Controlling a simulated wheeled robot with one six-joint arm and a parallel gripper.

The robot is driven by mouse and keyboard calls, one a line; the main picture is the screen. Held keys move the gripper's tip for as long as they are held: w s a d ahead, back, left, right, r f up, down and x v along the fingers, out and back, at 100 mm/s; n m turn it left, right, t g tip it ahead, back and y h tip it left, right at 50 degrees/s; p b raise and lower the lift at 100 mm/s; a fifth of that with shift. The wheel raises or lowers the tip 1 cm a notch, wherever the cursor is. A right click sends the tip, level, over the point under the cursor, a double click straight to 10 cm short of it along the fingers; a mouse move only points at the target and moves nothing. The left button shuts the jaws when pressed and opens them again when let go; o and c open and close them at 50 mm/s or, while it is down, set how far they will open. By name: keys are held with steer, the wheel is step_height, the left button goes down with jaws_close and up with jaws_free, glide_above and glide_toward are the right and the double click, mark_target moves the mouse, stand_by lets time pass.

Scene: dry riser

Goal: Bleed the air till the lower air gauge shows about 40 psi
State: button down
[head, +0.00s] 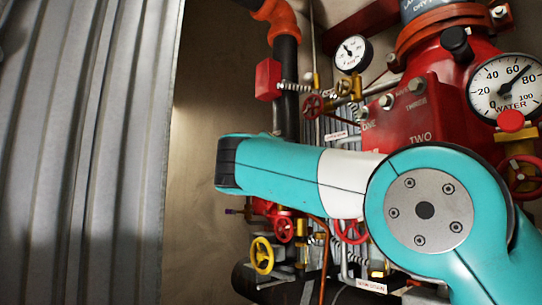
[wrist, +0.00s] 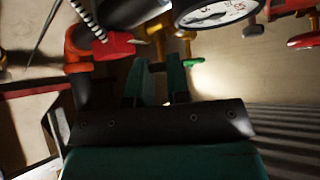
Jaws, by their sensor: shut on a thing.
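In the wrist view the two teal fingers of my gripper (wrist: 155,72) stand either side of a small brass-coloured fitting (wrist: 156,67). My gripper is shut on it, though the contact is dark and partly hidden. A small green lever (wrist: 194,61) shows just right of the right finger. A white dial gauge (wrist: 215,12) is cut off at the top of the wrist view; its reading is not legible. In the head view my arm hides my gripper and what it holds. A small white gauge (head: 352,53) shows at the top; I cannot tell which gauge it is.
A large water gauge (head: 505,88) reads near 70 at the right. A red valve body (head: 420,115) and pipes crowd the space behind my arm. A yellow handwheel (head: 262,255) sits below it. Corrugated metal (head: 85,140) stands at the left.

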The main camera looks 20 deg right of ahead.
stand_by(0.4)
steer(key=c, duration=1.1)
jaws_free()
steer(key=b+v, duration=0.8)
steer(key=v, duration=0.9)
steer(key=shift+s+f+b, duration=0.15)
steer(key=shift+b, duration=0.2)
steer(key=shift+a, duration=0.1)
